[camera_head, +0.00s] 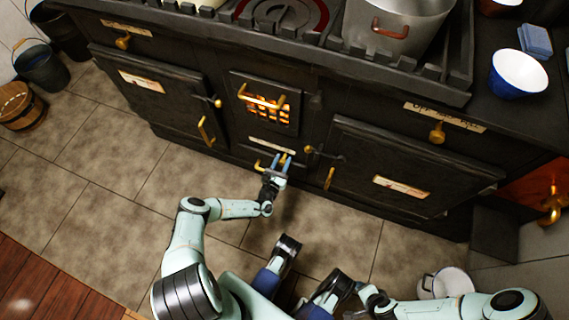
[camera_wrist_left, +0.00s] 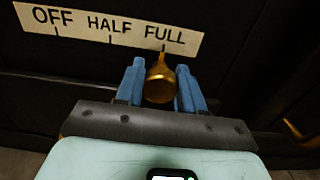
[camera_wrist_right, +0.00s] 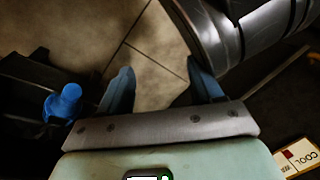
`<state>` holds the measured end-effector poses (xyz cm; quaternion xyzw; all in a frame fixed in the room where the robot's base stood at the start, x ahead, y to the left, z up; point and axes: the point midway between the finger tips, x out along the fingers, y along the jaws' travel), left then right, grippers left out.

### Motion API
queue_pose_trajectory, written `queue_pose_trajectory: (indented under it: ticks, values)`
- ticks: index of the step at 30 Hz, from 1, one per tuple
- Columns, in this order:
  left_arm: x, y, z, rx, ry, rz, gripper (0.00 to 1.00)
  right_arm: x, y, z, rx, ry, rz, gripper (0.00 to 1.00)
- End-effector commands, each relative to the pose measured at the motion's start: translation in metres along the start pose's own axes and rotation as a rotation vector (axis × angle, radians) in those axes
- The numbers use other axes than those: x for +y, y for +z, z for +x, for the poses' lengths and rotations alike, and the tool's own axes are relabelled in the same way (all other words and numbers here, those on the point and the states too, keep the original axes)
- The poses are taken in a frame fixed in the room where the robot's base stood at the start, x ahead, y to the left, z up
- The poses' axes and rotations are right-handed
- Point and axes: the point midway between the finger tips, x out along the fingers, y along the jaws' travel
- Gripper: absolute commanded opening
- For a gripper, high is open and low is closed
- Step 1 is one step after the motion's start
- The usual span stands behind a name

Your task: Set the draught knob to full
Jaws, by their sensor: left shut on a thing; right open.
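The draught knob (camera_wrist_left: 159,88) is a brass knob on the black stove front. It shows in the left wrist view under a cream label (camera_wrist_left: 108,27) marked OFF, HALF and FULL. Its narrow upper tip stands just below the FULL mark. My left gripper (camera_wrist_left: 160,92) is shut on the knob, with one blue finger on each side of it. In the head view my left gripper (camera_head: 281,160) is low on the stove front, below the glowing firebox door (camera_head: 268,103). My right gripper (camera_wrist_right: 163,80) is open and empty above the floor.
The black stove has brass door handles (camera_head: 206,131) and another knob (camera_head: 437,133) at right. A large pot (camera_head: 395,28) stands on top, a blue-and-white bowl (camera_head: 518,74) at the right. Buckets stand at the left. The tiled floor before the stove is mostly clear.

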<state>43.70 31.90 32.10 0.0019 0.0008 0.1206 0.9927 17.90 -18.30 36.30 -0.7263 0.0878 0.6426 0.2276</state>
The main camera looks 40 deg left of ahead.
Motion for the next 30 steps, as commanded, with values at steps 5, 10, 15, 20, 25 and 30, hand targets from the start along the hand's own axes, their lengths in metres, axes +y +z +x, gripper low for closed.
queue_pose_trajectory:
  ticks: [5, 10, 15, 20, 25, 30]
  values:
    - [-0.007, 0.002, 0.001, -0.004, -0.013, -0.005, 0.0, 0.0, 0.001, 0.0, -0.001, 0.0, 0.0, 0.65]
    - [-0.008, 0.002, 0.001, -0.004, -0.016, -0.007, 0.0, 0.0, 0.001, 0.0, -0.001, 0.0, 0.0, 0.65]
    - [-0.007, 0.002, 0.0, -0.004, -0.014, -0.006, 0.62, 0.0, 0.001, 0.0, -0.001, 0.0, 0.0, 0.65]
    - [-0.005, 0.001, 0.0, -0.003, -0.01, -0.005, 0.62, 0.0, 0.0, 0.0, -0.001, 0.0, 0.0, 0.65]
    - [-0.004, 0.002, -0.01, -0.001, -0.009, -0.005, 0.62, -0.005, -0.006, -0.006, 0.019, -0.009, -0.005, 0.65]
    - [-0.004, 0.003, -0.042, 0.0, -0.008, -0.006, 0.62, -0.023, -0.026, -0.025, 0.087, -0.041, -0.023, 0.65]
